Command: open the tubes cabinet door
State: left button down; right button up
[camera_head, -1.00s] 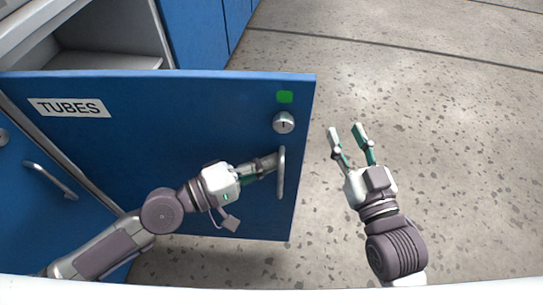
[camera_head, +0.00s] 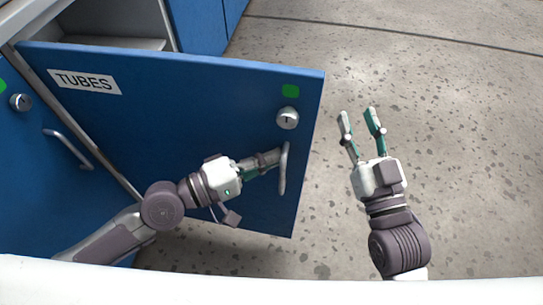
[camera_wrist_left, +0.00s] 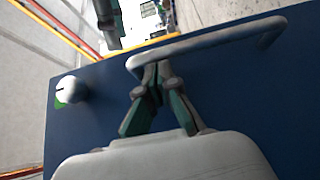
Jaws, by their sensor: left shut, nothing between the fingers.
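The blue tubes cabinet door (camera_head: 170,115) stands swung out from the cabinet, with a white TUBES label (camera_head: 84,81), a round lock (camera_head: 287,118) and a green square near its free edge. Its grey bar handle (camera_head: 284,170) is near that edge and also shows in the left wrist view (camera_wrist_left: 215,38). My left gripper (camera_head: 277,157) is at the handle; in the wrist view its fingertips (camera_wrist_left: 156,68) are together at the bar, with nothing seen clamped between them. My right gripper (camera_head: 360,112) is open and empty, beyond the door's free edge above the floor.
Behind the door, the cabinet's open interior shows a pale shelf (camera_head: 115,44). Another blue door with a handle (camera_head: 68,148) is at the left, and blue cabinets (camera_head: 205,22) stand behind. The speckled floor (camera_head: 440,130) at the right is clear.

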pick_arm(q)
jog(key=shift+s+a, duration=0.1)
dwell(0.3)
jog(key=v, duration=1.2)
dwell(0.3)
